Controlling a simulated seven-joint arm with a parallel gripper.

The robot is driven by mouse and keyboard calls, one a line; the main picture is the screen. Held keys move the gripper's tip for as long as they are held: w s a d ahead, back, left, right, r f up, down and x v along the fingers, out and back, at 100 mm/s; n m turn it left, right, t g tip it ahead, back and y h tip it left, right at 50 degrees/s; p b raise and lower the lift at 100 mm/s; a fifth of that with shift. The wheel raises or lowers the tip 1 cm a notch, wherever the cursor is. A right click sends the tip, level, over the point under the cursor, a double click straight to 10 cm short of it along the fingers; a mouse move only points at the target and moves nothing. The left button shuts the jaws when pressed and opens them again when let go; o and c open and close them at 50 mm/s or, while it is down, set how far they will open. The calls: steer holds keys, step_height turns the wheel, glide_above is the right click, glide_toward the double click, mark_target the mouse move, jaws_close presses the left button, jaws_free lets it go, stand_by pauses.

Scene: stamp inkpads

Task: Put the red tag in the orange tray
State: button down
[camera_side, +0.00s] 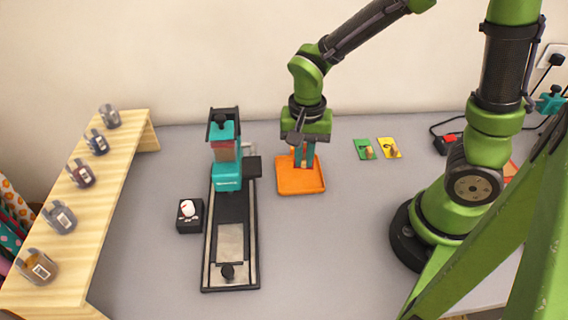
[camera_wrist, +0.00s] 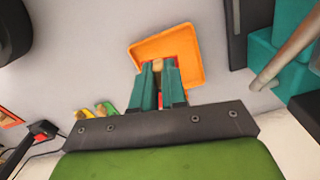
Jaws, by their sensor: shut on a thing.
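The orange tray (camera_side: 300,187) lies on the grey table in the middle of the side view. In the wrist view the tray (camera_wrist: 193,48) is just beyond my fingertips. My gripper (camera_side: 304,163) points down over the tray, its teal fingers close to the tray floor. It is shut on the red tag; in the wrist view a tan knob (camera_wrist: 157,66) and a little red show at the fingers (camera_wrist: 158,68). The fingers hide most of the tag. I cannot tell whether it touches the tray.
A green tag (camera_side: 364,149) and a yellow tag (camera_side: 389,148) lie right of the tray. A teal and black stamp press (camera_side: 227,175) stands close on the left, with a small black box (camera_side: 189,216) beside it. A wooden shelf (camera_side: 106,190) holds several bottles. The table in front of the tray is clear.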

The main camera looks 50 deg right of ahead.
mark_target(300, 183)
steer(key=shift+w+d+r+n, duration=0.15)
steer(key=shift+w+d+n, duration=0.25)
steer(key=shift+w+d, duration=0.2)
steer(key=shift+r+n, duration=0.1)
steer(key=shift+n, duration=0.2)
steer(key=shift+a+n, duration=0.1)
steer(key=shift+n, duration=0.2)
steer(key=shift+f, duration=3.95)
steer(key=shift+f, duration=0.2)
steer(key=c, duration=1.2)
jaws_free()
steer(key=shift+o, duration=0.2)
steer(key=shift+r, duration=0.15)
